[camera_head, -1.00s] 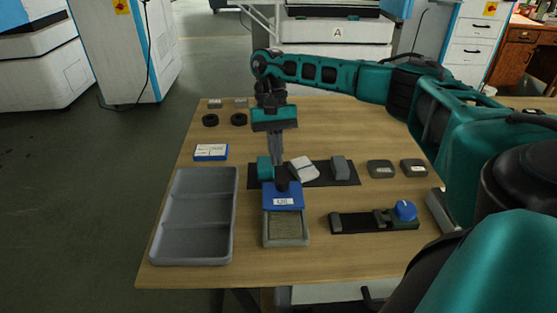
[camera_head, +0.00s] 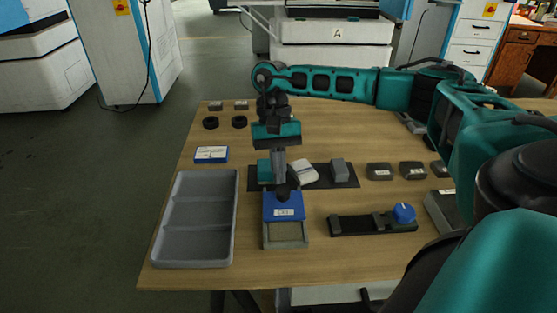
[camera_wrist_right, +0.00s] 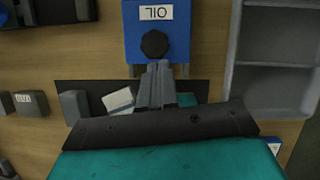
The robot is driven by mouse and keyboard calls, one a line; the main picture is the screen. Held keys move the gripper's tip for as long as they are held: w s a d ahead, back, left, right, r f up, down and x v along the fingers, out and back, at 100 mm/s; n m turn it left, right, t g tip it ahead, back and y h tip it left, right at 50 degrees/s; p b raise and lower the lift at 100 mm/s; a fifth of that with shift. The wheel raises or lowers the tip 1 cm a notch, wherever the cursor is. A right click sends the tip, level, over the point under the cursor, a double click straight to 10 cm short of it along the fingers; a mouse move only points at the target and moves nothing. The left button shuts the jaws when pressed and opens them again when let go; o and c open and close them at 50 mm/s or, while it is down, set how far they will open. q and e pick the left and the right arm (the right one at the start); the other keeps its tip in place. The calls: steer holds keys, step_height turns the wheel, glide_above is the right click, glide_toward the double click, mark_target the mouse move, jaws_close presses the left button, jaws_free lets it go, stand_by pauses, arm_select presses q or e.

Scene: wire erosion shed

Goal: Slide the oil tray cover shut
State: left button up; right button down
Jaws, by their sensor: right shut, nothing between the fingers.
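The oil tray (camera_head: 286,239) is a small grey tray near the table's front. Its blue cover (camera_head: 271,207), labelled OIL, lies over the rear part and leaves a brownish strip bare at the front. A black knob (camera_head: 283,191) stands on the cover near its rear edge. My right gripper (camera_head: 280,181) is shut and empty, pointing down right behind the knob. In the right wrist view the fingertips (camera_wrist_right: 157,66) are at the knob (camera_wrist_right: 154,43) on the blue cover (camera_wrist_right: 134,38); whether they touch it I cannot tell. My left gripper is not in view.
A grey compartment tray (camera_head: 235,220) stands left of the oil tray. A black fixture with a blue knob (camera_head: 403,212) lies to the right. A dark mat (camera_head: 320,180) with several blocks lies behind. A blue-white box (camera_head: 211,154) is at the left.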

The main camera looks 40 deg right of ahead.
mark_target(283, 212)
steer(key=s+a, duration=0.2)
steer(key=s, duration=0.1)
steer(key=shift+s+a+p, duration=0.25)
steer(key=shift+a+p, duration=0.05)
steer(key=shift+a, duration=0.1)
steer(key=shift+s+a, duration=0.35)
steer(key=shift+s, duration=0.05)
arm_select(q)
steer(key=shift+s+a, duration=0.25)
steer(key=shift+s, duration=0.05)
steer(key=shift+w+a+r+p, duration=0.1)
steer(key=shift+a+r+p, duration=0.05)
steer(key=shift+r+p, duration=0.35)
arm_select(e)
steer(key=v, duration=1.3)
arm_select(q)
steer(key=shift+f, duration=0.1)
